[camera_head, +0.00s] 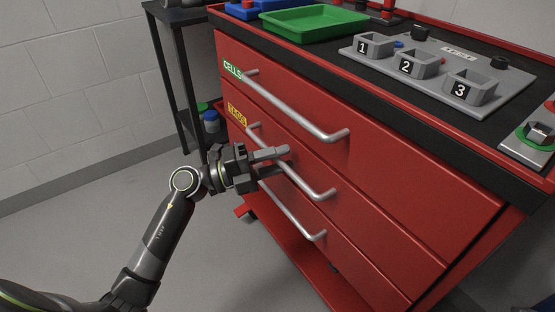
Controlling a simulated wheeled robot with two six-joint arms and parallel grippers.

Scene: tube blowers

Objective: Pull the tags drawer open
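The tags drawer (360,210) is the middle red drawer of the cabinet, with a yellow label (237,115) near its left end. Its front looks flush with the drawers around it. Its silver bar handle (312,186) runs slantwise across the front. My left gripper (277,162) is at the handle's middle-left part, with its fingers apart, one above and one below the bar's line. The gripper hides part of the handle, and I cannot tell whether the fingers touch it. My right gripper is not in view.
The cells drawer (400,165) above has a green label and its own handle (300,112). Another drawer handle (296,216) is below. On top are a green tray (315,22) and a grey test plate (490,70). A dark side table (180,70) stands left. Floor is clear.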

